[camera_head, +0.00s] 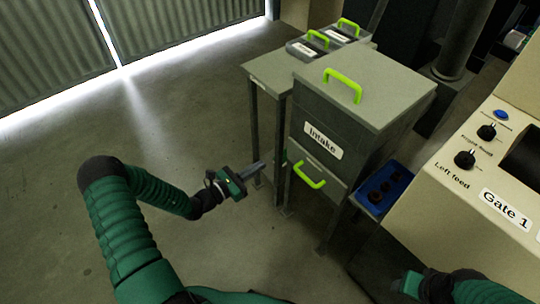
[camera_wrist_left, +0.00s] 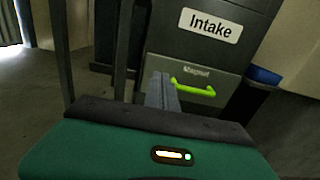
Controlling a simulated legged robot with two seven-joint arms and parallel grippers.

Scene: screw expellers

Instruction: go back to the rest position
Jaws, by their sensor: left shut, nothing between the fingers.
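My left gripper (camera_head: 256,168) is shut and empty, held out over the floor in front of the table's legs, left of the Intake cabinet (camera_head: 340,115). In the left wrist view its closed fingers (camera_wrist_left: 161,90) point toward the cabinet's lower drawer, overlapping the left end of the drawer's green handle (camera_wrist_left: 193,88); whether they touch it cannot be told there. In the head view the fingers are apart from that handle (camera_head: 308,177). My right gripper (camera_head: 410,284) shows only partly at the bottom right, below the Gate 1 panel; its fingers are not clear.
A grey table (camera_head: 272,70) bears lidded boxes with green handles. A blue tray (camera_head: 384,188) with dark round items sits right of the cabinet. The beige Gate 1 console (camera_head: 465,190) with knobs fills the right. Open floor (camera_head: 170,110) lies to the left.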

